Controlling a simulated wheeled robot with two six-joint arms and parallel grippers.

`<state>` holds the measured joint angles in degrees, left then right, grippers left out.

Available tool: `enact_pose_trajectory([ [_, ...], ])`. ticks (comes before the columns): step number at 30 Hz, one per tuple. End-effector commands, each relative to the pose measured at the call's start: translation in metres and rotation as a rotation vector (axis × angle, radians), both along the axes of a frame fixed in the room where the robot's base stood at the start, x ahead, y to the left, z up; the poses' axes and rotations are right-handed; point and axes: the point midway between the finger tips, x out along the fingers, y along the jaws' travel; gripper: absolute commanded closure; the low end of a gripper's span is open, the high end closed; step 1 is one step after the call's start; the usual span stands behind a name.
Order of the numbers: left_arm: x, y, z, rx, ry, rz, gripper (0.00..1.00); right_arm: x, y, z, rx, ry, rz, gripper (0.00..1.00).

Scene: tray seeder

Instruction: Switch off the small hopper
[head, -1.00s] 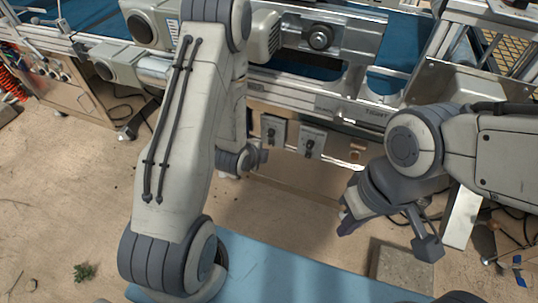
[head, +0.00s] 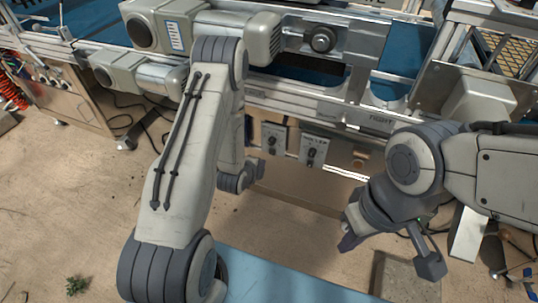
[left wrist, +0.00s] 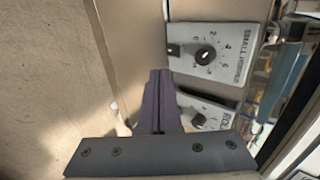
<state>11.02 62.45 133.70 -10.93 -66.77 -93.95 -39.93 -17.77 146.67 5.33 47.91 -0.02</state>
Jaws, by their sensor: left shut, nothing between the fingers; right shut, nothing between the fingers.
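The small hopper control box (left wrist: 213,51) is a pale plate in the left wrist view, with "SMALL HOPPER" lettering, a black dial knob (left wrist: 206,57) and a small black switch (left wrist: 173,50) at its left edge. In the head view it is the left of two grey boxes (head: 273,138). My left gripper (left wrist: 159,78) is shut and empty, its tips beside the switch end of the box; contact cannot be told. In the head view my left gripper (head: 257,168) is just below that box, partly hidden by its arm. My right gripper (head: 349,241) is shut and empty, lower right.
A second control box (left wrist: 200,117), its label partly hidden, sits beside the first; it also shows in the head view (head: 313,149). The seeder's metal frame and motors run above. A blue surface (head: 290,278) lies at the front.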

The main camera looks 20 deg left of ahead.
Motion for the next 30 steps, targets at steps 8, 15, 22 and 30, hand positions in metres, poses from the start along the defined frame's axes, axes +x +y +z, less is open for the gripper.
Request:
enact_pose_trajectory([
  [8, 0.048, -0.002, -0.027, 0.001, -0.005, -0.001, 1.00, 0.000, 0.000, -0.011, 0.000, 0.000, 0.000, 1.00],
  [15, 0.072, -0.003, -0.024, 0.000, -0.002, 0.000, 1.00, 0.000, 0.000, -0.013, 0.000, 0.000, 0.000, 1.00],
  [22, 0.075, -0.003, -0.024, -0.001, 0.001, 0.001, 1.00, 0.000, 0.000, -0.013, 0.000, 0.000, 0.000, 1.00],
  [30, 0.075, 0.008, -0.021, -0.001, 0.013, 0.014, 1.00, 0.000, 0.000, -0.008, 0.000, 0.000, 0.000, 1.00],
])
